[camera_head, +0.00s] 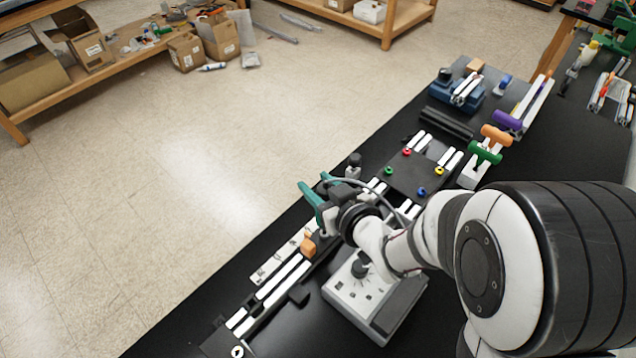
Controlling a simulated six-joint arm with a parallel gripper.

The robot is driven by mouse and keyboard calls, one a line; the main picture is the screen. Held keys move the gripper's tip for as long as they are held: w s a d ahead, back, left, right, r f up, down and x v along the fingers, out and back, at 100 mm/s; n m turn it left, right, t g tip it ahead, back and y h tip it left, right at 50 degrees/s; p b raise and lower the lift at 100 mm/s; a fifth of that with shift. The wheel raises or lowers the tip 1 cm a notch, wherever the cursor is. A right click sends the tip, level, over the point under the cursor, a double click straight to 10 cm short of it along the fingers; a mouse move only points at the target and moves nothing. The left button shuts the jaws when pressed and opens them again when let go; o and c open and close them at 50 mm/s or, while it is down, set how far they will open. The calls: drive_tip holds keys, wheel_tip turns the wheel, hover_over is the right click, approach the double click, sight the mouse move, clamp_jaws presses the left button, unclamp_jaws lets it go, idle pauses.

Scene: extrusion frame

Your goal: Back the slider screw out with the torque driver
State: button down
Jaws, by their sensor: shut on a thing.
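My gripper (320,194), with teal fingers, is over the extrusion frame on the black bench. It is shut on what looks like the torque driver, whose body is mostly hidden by the fingers and my wrist. A thin grey cable (392,194) curves from beside the gripper over my wrist. The frame's pale rails (270,287) run from the lower left up under the gripper. The slider screw is too small or hidden to make out.
A grey control box (345,294) with a dark knob stands right of the rails. A dark plate (407,177) with coloured knobs lies beyond. Purple (507,121), orange (497,135) and green (485,152) handles stand farther right. A dark-capped post (353,165) is behind the gripper.

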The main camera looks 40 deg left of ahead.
drive_tip(key=shift+f, duration=0.1)
drive_tip(key=shift+r, duration=1.75)
wheel_tip(320, 180, up, 3)
drive_tip(key=shift+f, duration=0.1)
